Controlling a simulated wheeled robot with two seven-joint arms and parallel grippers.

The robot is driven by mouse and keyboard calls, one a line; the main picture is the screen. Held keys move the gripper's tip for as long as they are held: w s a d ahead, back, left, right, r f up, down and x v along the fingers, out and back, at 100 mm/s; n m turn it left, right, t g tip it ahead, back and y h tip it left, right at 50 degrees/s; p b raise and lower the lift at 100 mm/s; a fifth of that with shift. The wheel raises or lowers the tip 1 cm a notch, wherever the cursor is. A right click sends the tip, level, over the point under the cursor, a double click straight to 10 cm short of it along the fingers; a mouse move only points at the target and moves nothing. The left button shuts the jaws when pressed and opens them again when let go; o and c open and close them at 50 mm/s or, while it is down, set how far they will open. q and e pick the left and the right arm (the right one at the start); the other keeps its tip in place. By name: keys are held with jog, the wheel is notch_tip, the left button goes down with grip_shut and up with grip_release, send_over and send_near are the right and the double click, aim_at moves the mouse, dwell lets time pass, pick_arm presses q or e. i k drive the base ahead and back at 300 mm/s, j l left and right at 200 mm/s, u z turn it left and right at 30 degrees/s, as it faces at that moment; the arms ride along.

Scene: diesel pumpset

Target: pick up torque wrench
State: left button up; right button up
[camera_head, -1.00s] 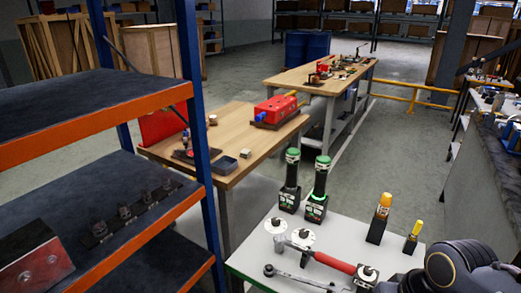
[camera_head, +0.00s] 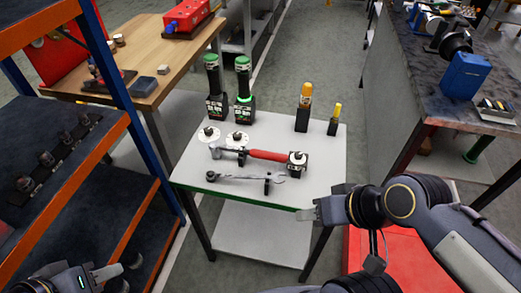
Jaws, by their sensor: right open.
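The torque wrench, seemingly the red-handled tool (camera_head: 268,155) with a grey metal head at its left end, lies across the white table (camera_head: 320,170). Its right end is at a small black block (camera_head: 297,164). A shorter grey wrench (camera_head: 228,179) lies in front of it on a small dark support. My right gripper (camera_head: 314,210) is open and empty at the table's front right edge, right of and nearer than the wrenches. My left gripper (camera_head: 106,272) is low at the bottom left, away from the table; its jaw opening is unclear.
Two green-topped black tools (camera_head: 244,86) stand at the table's back, with yellow-handled tools (camera_head: 304,104) to their right. A blue-orange shelf (camera_head: 110,90) stands left, a red cabinet (camera_head: 390,260) below right, a workbench (camera_head: 400,100) right.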

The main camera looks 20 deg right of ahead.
aim_at(214, 145)
jog(key=u, duration=1.85)
jog(key=z, duration=2.5)
jog(key=i+z, duration=0.2)
jog(key=z, duration=0.2)
jog(key=i+z, duration=0.2)
jog(key=z, duration=0.25)
jog(key=l, duration=0.1)
